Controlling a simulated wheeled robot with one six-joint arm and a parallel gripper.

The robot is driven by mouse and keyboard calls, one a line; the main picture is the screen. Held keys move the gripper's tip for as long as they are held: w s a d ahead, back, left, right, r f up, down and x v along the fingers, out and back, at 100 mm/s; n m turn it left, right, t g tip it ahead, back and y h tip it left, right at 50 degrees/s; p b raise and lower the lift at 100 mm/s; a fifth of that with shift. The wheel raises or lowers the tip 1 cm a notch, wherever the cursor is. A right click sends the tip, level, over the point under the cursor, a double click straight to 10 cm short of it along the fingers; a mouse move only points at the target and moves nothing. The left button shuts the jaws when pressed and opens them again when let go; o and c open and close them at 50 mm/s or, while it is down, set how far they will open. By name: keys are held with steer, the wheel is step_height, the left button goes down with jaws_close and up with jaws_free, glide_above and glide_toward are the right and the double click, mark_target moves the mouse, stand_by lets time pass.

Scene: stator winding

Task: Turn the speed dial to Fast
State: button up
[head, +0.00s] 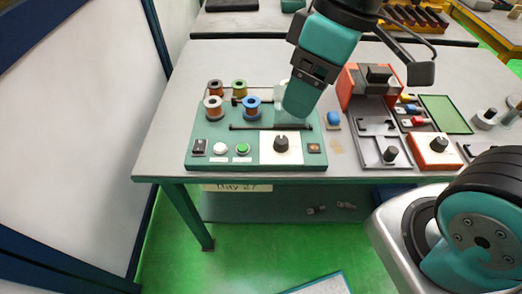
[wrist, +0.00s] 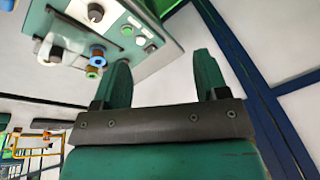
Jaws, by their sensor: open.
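A dark round dial (head: 281,140) sits on a white plate at the front right of a green winding panel (head: 213,132). The dial also shows in the wrist view (wrist: 95,12), near the top left. Its markings are too small to read, so I cannot tell where it points. My gripper (head: 299,108) is above the panel's right part, behind and to the right of the dial, apart from it. In the wrist view my gripper (wrist: 163,72) has its two teal fingers spread with nothing between them.
The panel carries several wire spools (head: 252,105), a black switch (head: 199,147), a white button (head: 220,148) and a green button (head: 243,148). An orange box with another dark knob (head: 439,143) stands to the right. The table's left corner (head: 163,150) is bare.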

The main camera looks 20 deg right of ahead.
mark_target(281, 139)
steer(key=w+d+f+n+h+b, duration=0.3)
steer(key=w+f+n+b, duration=0.4)
steer(key=w+f, duration=0.55)
steer(key=shift+m, duration=0.7)
steer(key=f, duration=0.5)
steer(key=w+f, duration=0.1)
steer(key=f, duration=0.4)
steer(key=f+b, duration=0.1)
steer(key=f, duration=0.4)
steer(key=shift+w+d, duration=0.15)
steer(key=shift+w, duration=0.1)
steer(key=c, duration=0.9)
